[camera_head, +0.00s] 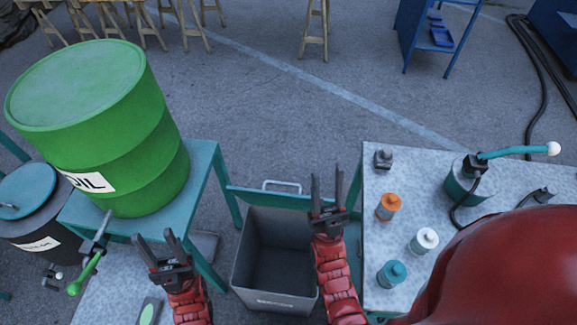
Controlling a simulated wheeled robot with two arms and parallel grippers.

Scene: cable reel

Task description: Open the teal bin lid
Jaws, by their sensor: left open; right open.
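A grey bin (239,262) stands on the floor between the two tables, with its top uncovered and its dark inside showing. The teal lid (255,200) is seen nearly edge-on, raised along the bin's far side, with a pale handle (282,183) at its far edge. My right gripper (326,182) is open, with its fingers pointing away from me. It overlaps the lid's right end in the picture; whether it touches cannot be told. My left gripper (156,240) is open and empty, left of the bin and near the left table.
A green oil drum (95,115) stands on a teal table (206,165) at left. The right table (385,240) holds an orange-topped bottle (388,206), a white one (424,241), a teal one (391,273) and a pump with a teal lever (515,152). Floor beyond the bin is clear.

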